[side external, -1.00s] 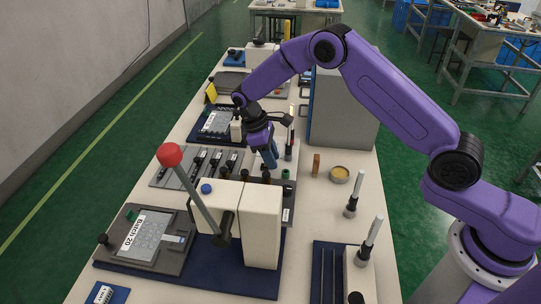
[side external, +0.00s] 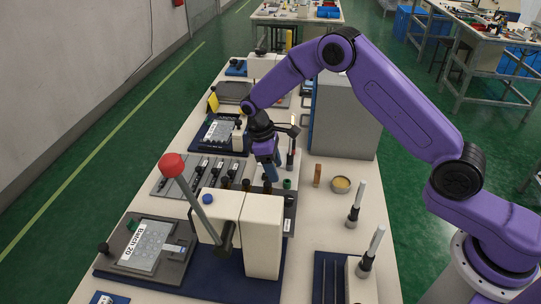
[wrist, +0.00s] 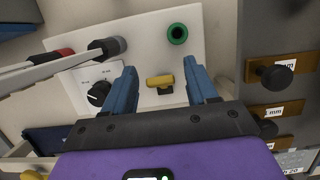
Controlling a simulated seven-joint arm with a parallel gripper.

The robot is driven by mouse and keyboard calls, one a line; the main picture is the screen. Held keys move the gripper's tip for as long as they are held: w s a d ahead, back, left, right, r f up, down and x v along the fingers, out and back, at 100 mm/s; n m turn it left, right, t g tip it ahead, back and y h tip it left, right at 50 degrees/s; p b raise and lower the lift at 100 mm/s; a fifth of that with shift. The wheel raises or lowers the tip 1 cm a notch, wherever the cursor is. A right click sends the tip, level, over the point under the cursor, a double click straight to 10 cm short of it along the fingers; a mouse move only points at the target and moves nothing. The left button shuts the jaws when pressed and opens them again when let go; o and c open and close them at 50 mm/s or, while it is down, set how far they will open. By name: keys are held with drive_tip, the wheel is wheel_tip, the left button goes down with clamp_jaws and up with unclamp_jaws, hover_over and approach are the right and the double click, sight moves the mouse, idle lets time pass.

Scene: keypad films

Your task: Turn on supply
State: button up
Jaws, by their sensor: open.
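The supply shows in the wrist view as a white panel (wrist: 145,35). It carries a small yellow switch lever (wrist: 160,81), a black dial (wrist: 98,94) and a green-ringed round fitting (wrist: 177,33). My gripper (wrist: 163,88) is open, with its two blue fingers on either side of the yellow lever and a gap to each. Whether the fingers are level with the lever in depth, I cannot tell. In the side external view my gripper (side external: 267,171) points down behind the cream lever press, and the supply's face is largely hidden there.
Brown blocks with black knobs (wrist: 275,75) stand close at right. The cream press (side external: 263,235) with a red-balled lever (side external: 172,164) stands in front. A grey cabinet (side external: 345,120) stands behind.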

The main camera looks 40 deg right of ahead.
drive_tip(key=v, duration=1.7)
drive_tip(key=shift+r, duration=0.15)
drive_tip(key=shift+s, duration=0.1)
drive_tip(key=s+r+n+t+y, duration=0.1)
drive_tip(key=s+r, duration=0.1)
drive_tip(key=s, duration=0.7)
drive_tip(key=s+r+n+t, duration=0.1)
drive_tip(key=s+r, duration=0.1)
drive_tip(key=s, duration=0.6)
drive_tip(key=s+d+f, duration=0.1)
drive_tip(key=s+d, duration=0.4)
drive_tip(key=s, duration=0.6)
drive_tip(key=s+d+f+n+y, duration=0.1)
drive_tip(key=s+d, duration=0.4)
drive_tip(key=s, duration=0.6)
drive_tip(key=shift+s+d+f+n+y, duration=0.2)
drive_tip(key=shift+f+n+y, duration=0.1)
drive_tip(key=shift+f, duration=0.55)
